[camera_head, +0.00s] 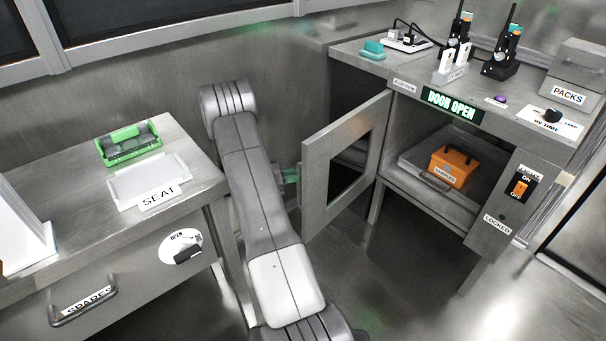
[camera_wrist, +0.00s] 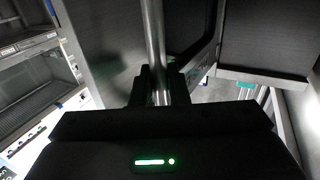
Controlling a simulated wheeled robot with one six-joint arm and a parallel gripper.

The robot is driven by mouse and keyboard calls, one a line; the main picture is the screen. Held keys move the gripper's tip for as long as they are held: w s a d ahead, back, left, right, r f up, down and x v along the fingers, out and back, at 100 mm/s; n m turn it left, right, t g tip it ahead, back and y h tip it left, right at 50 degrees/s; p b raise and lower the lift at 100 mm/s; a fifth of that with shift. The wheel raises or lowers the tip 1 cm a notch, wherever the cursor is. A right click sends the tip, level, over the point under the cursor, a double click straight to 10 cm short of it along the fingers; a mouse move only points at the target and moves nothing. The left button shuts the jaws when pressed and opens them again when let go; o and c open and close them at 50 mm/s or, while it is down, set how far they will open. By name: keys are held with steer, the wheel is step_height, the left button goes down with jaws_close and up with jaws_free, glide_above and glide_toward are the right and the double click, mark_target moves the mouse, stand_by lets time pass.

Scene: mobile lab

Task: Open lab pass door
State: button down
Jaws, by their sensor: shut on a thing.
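The pass door (camera_head: 314,190) is a grey framed panel with a window. In the head view it stands swung out to the left from the cabinet, and the compartment behind it is exposed. A lit sign (camera_head: 452,105) above the opening reads "DOOR OPEN". In the wrist view my gripper (camera_wrist: 158,88) is shut on an upright round metal bar, the door handle (camera_wrist: 153,35). The door panel (camera_wrist: 105,50) is beside the bar. In the head view my arm and the door hide most of the gripper and the handle.
An orange case (camera_head: 453,166) sits in the open compartment. An orange switch (camera_head: 520,187) is on the right panel, above a "LOCKED" label (camera_head: 496,224). A bench (camera_head: 60,250) with a green rack (camera_head: 129,143) stands at left. Bare floor (camera_head: 415,270) lies before the cabinet.

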steer(key=shift+w, duration=0.2)
steer(key=c, duration=1.5)
jaws_free()
steer(key=shift+d, duration=0.1)
